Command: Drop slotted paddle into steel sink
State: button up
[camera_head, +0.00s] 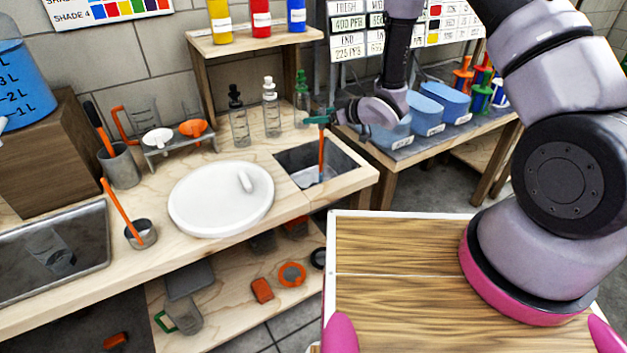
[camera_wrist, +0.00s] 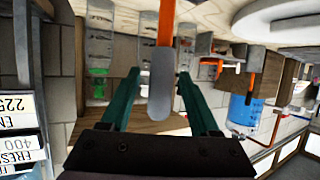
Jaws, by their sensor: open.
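An orange paddle shaft (camera_head: 321,152) stands nearly upright below my gripper (camera_head: 318,118), its lower part inside the recessed steel sink (camera_head: 346,161) at the counter's right end. In the wrist view its rounded grey end (camera_wrist: 163,82) sits between the two green fingers of my gripper (camera_wrist: 159,80), with a gap visible on each side. My gripper is open above the sink. The paddle's slotted part is not clear in either view, and I cannot tell whether it touches the sink floor.
A white round basin (camera_head: 205,200) lies left of the sink. Dropper bottles (camera_head: 271,108) stand behind. Orange-handled tools stand in a grey cup (camera_head: 121,170) and a small steel cup (camera_head: 143,235). A steel-rimmed tray (camera_head: 100,228) is far left. Blue bins (camera_head: 443,98) stand right.

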jog(key=v, duration=0.9)
jog(key=shift+d+r, duration=0.2)
jog(key=shift+d, duration=0.05)
jog(key=shift+s, duration=0.15)
jog(key=w+d+r+m+t+h, duration=0.25)
jog(key=d+r+m+h, duration=0.7)
jog(key=d+r, duration=1.15)
jog(key=s+d+r+m+h, duration=0.2)
jog(key=s+r+m, duration=0.2)
jog(key=s+r, duration=0.65)
jog(key=s+a+r+m+g+y, duration=0.2)
jog(key=s, duration=1.3)
jog(key=shift+a+g, duration=0.15)
jog(key=shift+g, duration=0.2)
jog(key=shift+r, duration=0.1)
